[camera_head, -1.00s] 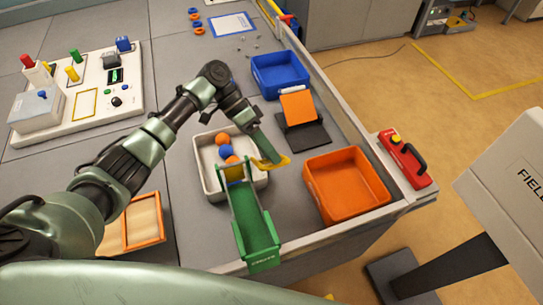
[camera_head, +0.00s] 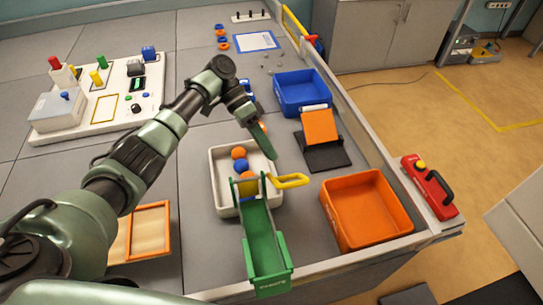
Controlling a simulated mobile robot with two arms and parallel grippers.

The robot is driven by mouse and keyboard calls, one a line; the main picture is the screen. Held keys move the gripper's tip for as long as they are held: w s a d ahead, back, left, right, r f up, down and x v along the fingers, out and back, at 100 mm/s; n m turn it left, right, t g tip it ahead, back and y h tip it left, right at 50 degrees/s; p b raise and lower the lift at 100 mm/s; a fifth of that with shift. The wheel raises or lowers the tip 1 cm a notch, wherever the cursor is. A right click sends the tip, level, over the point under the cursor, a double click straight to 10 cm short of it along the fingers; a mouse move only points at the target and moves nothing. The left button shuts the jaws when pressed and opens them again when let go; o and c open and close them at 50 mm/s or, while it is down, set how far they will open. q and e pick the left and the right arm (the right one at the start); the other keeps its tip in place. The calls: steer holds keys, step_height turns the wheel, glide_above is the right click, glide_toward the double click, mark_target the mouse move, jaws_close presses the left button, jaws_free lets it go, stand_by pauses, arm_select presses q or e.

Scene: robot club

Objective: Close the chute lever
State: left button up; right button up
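The green chute (camera_head: 262,235) slopes toward the front edge of the table, its upper end at a white tray (camera_head: 217,180). The yellow chute lever (camera_head: 291,181) sticks out to the right from the chute's upper end. Orange and blue balls (camera_head: 241,166) sit in a line in the tray behind the chute. My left gripper (camera_head: 268,148) points down just behind the lever, with a small visible gap between them. Its fingers overlap in this view, so their opening is hidden. My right gripper is out of view.
An orange bin (camera_head: 367,240) stands right of the chute. Behind it are a black stand with an orange panel (camera_head: 319,127) and a blue bin (camera_head: 303,105). A red box with a black handle (camera_head: 429,187) is at the right edge. A wooden tray (camera_head: 151,232) lies left.

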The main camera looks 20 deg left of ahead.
arm_select(q)
steer(key=shift+a+r, duration=0.1)
stand_by(0.5)
steer(key=b+v, duration=0.1)
steer(key=v, duration=0.6)
steer(key=shift+w+a+r, duration=0.15)
steer(key=shift+a+r, duration=0.1)
